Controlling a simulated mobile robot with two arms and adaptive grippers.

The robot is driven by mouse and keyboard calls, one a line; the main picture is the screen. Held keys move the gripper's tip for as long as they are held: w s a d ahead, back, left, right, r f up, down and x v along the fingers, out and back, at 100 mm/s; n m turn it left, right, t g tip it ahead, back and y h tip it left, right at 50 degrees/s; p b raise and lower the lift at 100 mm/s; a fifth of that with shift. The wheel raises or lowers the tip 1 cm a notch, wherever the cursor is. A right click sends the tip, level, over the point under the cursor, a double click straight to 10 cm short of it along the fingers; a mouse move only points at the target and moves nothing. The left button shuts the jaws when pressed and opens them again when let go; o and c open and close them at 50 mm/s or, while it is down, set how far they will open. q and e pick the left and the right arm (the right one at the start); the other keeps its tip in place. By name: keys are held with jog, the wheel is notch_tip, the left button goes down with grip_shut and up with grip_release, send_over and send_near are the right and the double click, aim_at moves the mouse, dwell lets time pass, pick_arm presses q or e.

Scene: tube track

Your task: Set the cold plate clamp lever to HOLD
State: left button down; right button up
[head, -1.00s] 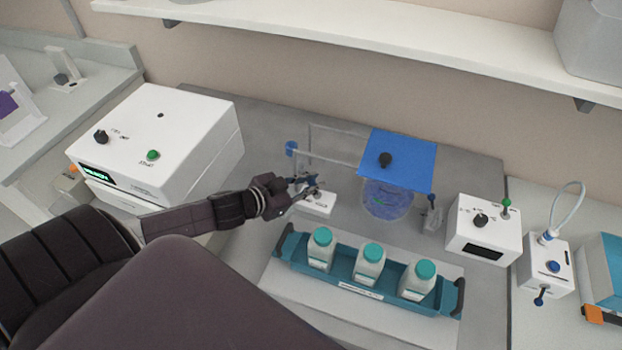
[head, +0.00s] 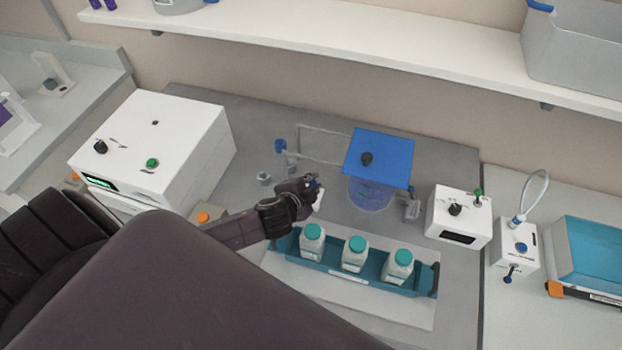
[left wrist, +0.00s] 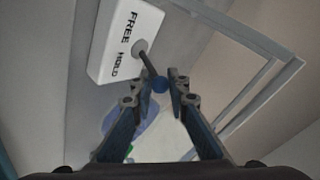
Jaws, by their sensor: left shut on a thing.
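The clamp box is white with FREE and HOLD printed on it, and shows in the left wrist view (left wrist: 110,42). Its lever (left wrist: 149,64) is a thin dark rod rising from a grey pivot and ending in a blue ball. In the left wrist view the rod slants down and right from the pivot, to the HOLD end side of the picture. My left gripper (left wrist: 166,84) is shut on the blue ball, one finger on either side. In the head view my left gripper (head: 313,183) covers most of the box. My right gripper is not in view.
A teal rack (head: 330,263) with three capped bottles stands just in front of my left gripper. A clear vessel under a blue plate (head: 385,150) stands to the right. A white instrument (head: 165,130) is at the left. A shelf (head: 350,45) runs above.

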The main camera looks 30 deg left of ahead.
pick_arm(q)
jog(key=shift+a, duration=0.1)
dwell(0.5)
jog(key=c, duration=2.1)
grip_release()
jog(key=shift+f, duration=0.1)
jog(key=shift+s, duration=0.1)
jog(key=v, duration=1.2)
